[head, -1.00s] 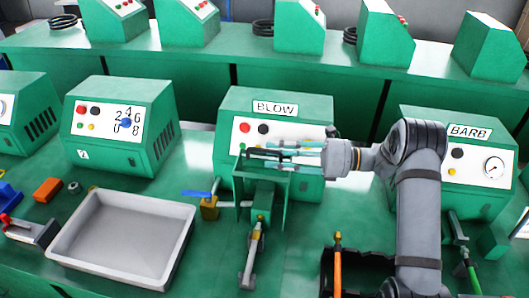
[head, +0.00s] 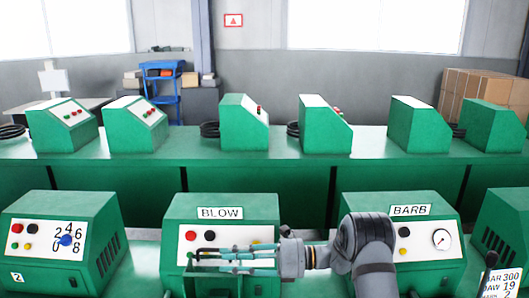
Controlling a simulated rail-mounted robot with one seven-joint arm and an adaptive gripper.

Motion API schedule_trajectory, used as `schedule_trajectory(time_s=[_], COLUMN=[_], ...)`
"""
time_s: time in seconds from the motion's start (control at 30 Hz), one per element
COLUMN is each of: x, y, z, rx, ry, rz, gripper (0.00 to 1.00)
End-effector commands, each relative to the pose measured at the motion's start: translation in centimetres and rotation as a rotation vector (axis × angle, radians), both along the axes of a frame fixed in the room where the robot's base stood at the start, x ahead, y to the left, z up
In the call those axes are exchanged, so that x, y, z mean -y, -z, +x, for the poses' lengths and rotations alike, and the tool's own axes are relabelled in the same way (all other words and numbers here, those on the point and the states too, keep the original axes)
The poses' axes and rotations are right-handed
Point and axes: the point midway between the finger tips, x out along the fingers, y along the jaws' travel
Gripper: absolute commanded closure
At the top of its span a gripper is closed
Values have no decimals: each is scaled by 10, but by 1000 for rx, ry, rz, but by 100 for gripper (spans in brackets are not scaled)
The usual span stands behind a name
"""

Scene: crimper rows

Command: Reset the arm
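My arm reaches in from the lower right in the head view, and my gripper (head: 195,262) points left in front of the green BLOW machine (head: 258,237). Its two thin fingers stand apart, with a gap between them. I see nothing held between them, though the tips are small against the machine's white panel. The elbow of my arm covers part of the green BARB machine (head: 437,264). The lower part of my arm is cut off by the bottom of the frame.
A green machine with a numbered dial (head: 66,268) stands at the left. Behind runs a long green bench (head: 270,168) bearing several green boxes and black coils. Stacked cardboard boxes (head: 475,90) stand at the back right.

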Motion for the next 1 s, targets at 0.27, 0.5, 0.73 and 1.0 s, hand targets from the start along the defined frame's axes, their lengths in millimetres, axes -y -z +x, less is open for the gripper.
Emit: schedule_trajectory(time_s=[0.27,0.5,0.73,1.0], x=[-48,-51,-49,-48], y=[0,0,0,0], z=[-2,6,8,2], rx=[0,-13,-18,-8], ry=[-2,13,15,6], rz=[0,1,1,1], gripper=[72,72,72,72])
